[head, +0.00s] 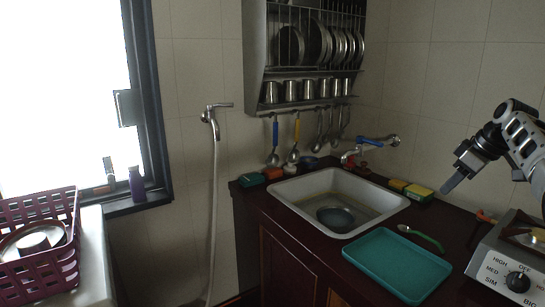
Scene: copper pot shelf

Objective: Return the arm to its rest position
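My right arm comes in from the right edge, and its gripper (452,180) hangs in the air over the right part of the dark counter (447,216), near the tiled wall. A grey finger points down and to the left. It touches nothing that I can make out, and no object shows in it. The angle does not show how far apart the fingers are. My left arm and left gripper are not in view.
Below the gripper are a stove (510,270), a teal tray (398,262), a green-handled spoon (420,237) and sponges (418,192). The sink (290,195) holds a dark bowl (335,217). A dish rack (305,85) hangs above. A purple basket (38,245) stands left.

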